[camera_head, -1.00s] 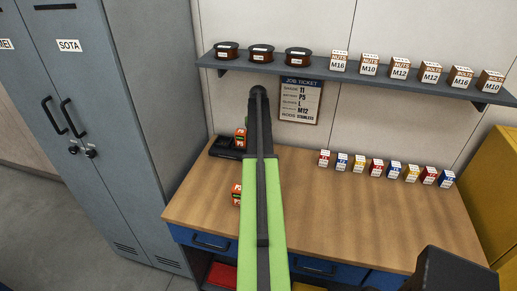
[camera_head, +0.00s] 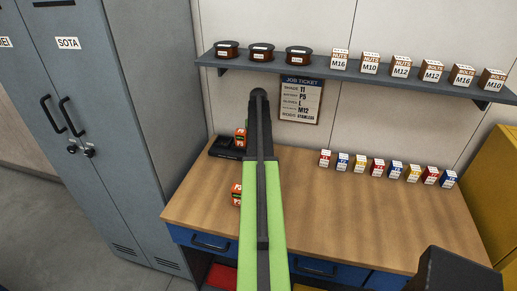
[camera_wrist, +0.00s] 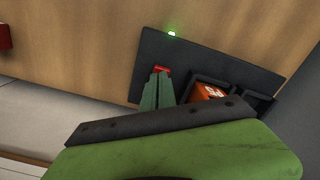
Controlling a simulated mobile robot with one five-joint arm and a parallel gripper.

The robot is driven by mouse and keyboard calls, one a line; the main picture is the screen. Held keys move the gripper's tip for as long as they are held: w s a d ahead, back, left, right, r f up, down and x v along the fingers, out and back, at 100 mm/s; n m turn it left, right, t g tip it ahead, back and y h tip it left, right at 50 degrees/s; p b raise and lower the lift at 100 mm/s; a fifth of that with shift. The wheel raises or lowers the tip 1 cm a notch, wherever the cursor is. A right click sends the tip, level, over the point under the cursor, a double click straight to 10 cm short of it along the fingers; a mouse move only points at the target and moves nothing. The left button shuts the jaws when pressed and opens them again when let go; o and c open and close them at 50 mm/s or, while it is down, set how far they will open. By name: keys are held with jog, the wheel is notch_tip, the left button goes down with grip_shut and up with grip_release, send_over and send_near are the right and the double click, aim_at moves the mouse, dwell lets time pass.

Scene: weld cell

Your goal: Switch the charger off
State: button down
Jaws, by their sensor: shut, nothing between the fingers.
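The charger (camera_wrist: 215,55) is a dark flat box on the wooden bench, with a small lit green light (camera_wrist: 171,33) near its edge. A small red switch (camera_wrist: 161,69) shows on its top. An orange battery (camera_wrist: 208,92) sits in one of its slots. My gripper (camera_wrist: 160,75) is shut and empty, its fingertips right at the red switch; I cannot tell whether they touch it. In the head view the charger (camera_head: 223,148) stands at the bench's back left, partly hidden by my arm, and the gripper's fingers are hidden.
Another orange battery (camera_head: 236,194) lies on the bench (camera_head: 350,210) left of my arm. Several small boxes (camera_head: 387,168) line the bench's back right. A shelf (camera_head: 350,77) with spools and boxes hangs above, near a job ticket (camera_head: 301,100). Grey lockers (camera_head: 110,130) stand at the left.

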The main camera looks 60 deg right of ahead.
jog(key=shift+f, duration=0.25)
notch_tip(320, 180, up, 7)
jog(key=p, duration=0.6)
jog(key=shift+p, duration=0.3)
